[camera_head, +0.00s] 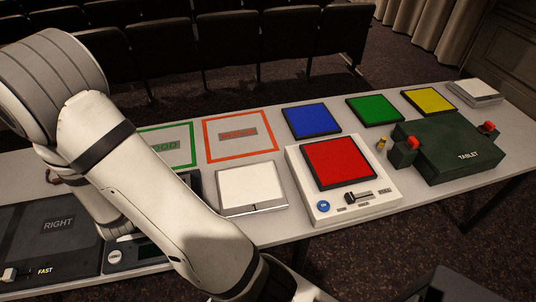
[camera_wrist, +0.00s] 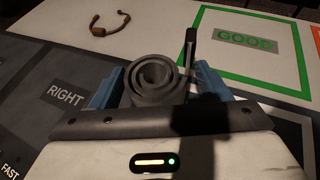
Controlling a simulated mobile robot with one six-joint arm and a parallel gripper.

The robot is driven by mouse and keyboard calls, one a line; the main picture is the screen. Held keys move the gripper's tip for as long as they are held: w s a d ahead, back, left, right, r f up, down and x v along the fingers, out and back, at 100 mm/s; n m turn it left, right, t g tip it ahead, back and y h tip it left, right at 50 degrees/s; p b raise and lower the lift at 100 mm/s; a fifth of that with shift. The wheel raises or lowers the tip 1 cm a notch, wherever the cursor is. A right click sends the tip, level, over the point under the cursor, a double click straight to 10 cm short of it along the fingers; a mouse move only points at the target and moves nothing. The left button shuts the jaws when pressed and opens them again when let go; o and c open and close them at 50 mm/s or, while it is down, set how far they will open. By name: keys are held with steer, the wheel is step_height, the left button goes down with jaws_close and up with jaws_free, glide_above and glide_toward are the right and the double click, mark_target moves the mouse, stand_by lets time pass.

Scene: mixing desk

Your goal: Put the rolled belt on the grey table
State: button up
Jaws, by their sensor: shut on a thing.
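The rolled belt (camera_wrist: 155,80) is a dark grey spiral coil seen end-on in the wrist view. My gripper (camera_wrist: 157,88) has its blue fingers on both sides of the coil and is shut on it. The grey table (camera_head: 295,221) is the long light-topped table in the head view; a bare part of it also shows in the wrist view (camera_wrist: 160,35). In the head view my arm hides the gripper and the belt. I cannot tell whether the belt touches the surface below.
A dark panel marked RIGHT (camera_head: 58,226) lies at the left. A green GOOD frame (camera_head: 188,140) and a red frame (camera_head: 240,154) are on the table. A white box (camera_head: 250,187), a red-pad console (camera_head: 340,165) and a TABLET case (camera_head: 450,150) stand rightward. A brown curved thing (camera_wrist: 108,27) lies behind.

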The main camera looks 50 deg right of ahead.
steer(key=w+d+r+m+g+h, duration=0.25)
steer(key=w+d+m+h, duration=0.2)
steer(key=d, duration=0.65)
steer(key=r+m+g+h+b, duration=0.1)
steer(key=m+g+h+b, duration=0.25)
steer(key=m+g, duration=1.2)
glide_above(225, 133)
steer(key=shift+g+h, duration=0.3)
steer(key=shift+g, duration=0.1)
step_height(225, 133, down, 10)
steer(key=shift+d+r+p, duration=0.15)
steer(key=shift+p, duration=0.15)
steer(key=shift+f, duration=0.2)
steer(key=o, duration=1)
